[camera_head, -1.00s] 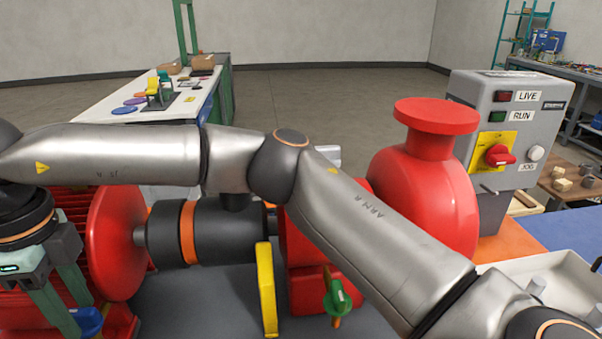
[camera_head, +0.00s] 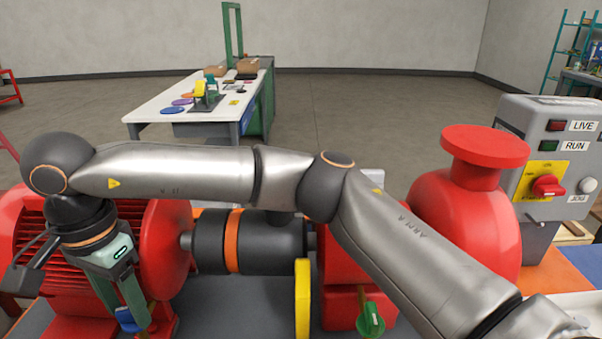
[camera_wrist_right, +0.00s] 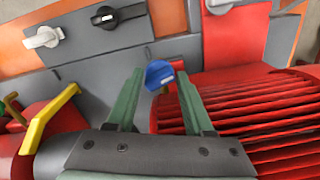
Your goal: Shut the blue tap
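The blue tap (camera_head: 127,319) sits low at the front of the red finned motor in the head view. In the right wrist view the blue tap (camera_wrist_right: 159,75) shows between the two fingertips, with gaps on both sides. My right gripper (camera_head: 128,308) has green fingers pointing down at the tap and partly hides it. In the wrist view its fingers (camera_wrist_right: 160,74) are apart and nothing is clamped between them. I cannot tell how far the tips reach around the tap. My left gripper is not in view.
A yellow lever (camera_head: 302,298) and a green tap (camera_head: 371,319) stand to the right. The red motor (camera_head: 165,250), black coupling (camera_head: 265,243) and red pump (camera_head: 465,225) lie under or behind my arm. A grey control box (camera_head: 550,150) is at right.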

